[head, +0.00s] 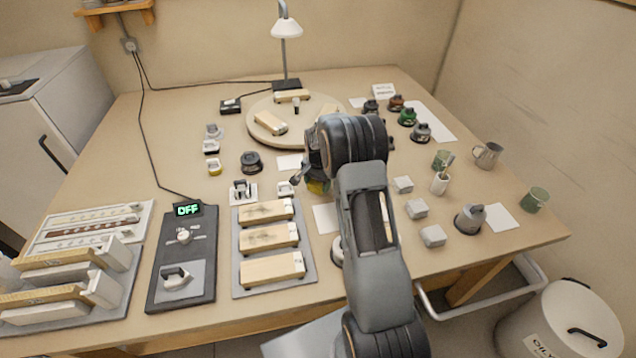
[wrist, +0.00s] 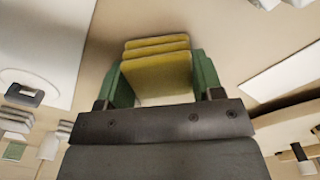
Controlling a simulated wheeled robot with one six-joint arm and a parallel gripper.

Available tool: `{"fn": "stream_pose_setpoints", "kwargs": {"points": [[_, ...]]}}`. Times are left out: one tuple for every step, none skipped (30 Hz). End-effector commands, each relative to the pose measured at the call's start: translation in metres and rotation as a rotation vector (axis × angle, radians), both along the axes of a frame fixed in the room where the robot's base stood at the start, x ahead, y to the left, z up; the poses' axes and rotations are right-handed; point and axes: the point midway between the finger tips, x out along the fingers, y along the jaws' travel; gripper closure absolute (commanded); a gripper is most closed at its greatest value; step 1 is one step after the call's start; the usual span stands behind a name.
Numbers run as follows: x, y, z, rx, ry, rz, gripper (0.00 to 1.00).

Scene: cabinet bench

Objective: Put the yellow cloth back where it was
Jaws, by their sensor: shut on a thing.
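The yellow cloth (wrist: 158,76) looks like a folded stack of layers in the wrist view. It sits between the green fingers of my gripper (wrist: 162,80), which is shut on it. In the head view only a small part of the yellow cloth (head: 318,187) shows below my wrist, near the middle of the bench. My arm hides most of it and the fingers there. The cloth appears to be held above the bench top, though the exact height is hard to tell. White sheets lie nearby: one (head: 327,218) just in front of the cloth and one (head: 289,162) behind it.
A round wooden turntable (head: 262,136) with blocks stands behind my gripper. A grey tray (head: 308,280) with wooden blocks lies front left. Dark-lidded jars (head: 407,117) stand back right.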

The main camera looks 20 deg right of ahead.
Motion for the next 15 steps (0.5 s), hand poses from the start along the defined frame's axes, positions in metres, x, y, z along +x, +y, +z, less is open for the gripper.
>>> {"fn": "stream_pose_setpoints", "kwargs": {"points": [[-0.0001, 0.0001, -0.0014, 0.0, 0.0, 0.0, 0.61], [-0.0001, 0.0001, -0.0024, 0.0, 0.0, 0.0, 0.61], [0.0, 0.0001, -0.0038, 0.0, 0.0, 0.0, 0.61], [0.0, 0.0001, -0.0038, 0.0, 0.0, 0.0, 0.38], [0.0, 0.0001, -0.0029, 0.0, 0.0, 0.0, 0.35], [0.0, 0.0001, -0.0028, 0.0, 0.0, 0.0, 0.32], [0.0, 0.0002, -0.0028, 0.0, 0.0, 0.0, 0.29], [0.0, 0.0002, -0.0028, 0.0, 0.0, 0.0, 0.26], [0.0, 0.0002, -0.0028, 0.0, 0.0, 0.0, 0.22], [0.0, 0.0002, -0.0027, 0.0, 0.0, 0.0, 0.19], [0.0, 0.0002, -0.0027, 0.0, 0.0, 0.0, 0.16], [0.0, 0.0002, -0.0027, 0.0, 0.0, 0.0, 0.14], [0.0, 0.0002, -0.0027, 0.0, 0.0, 0.0, 0.14], [0.0, 0.0002, -0.0027, 0.0, 0.0, 0.0, 0.14], [0.0001, 0.0003, -0.0027, 0.0, 0.0, 0.0, 0.14]]}}
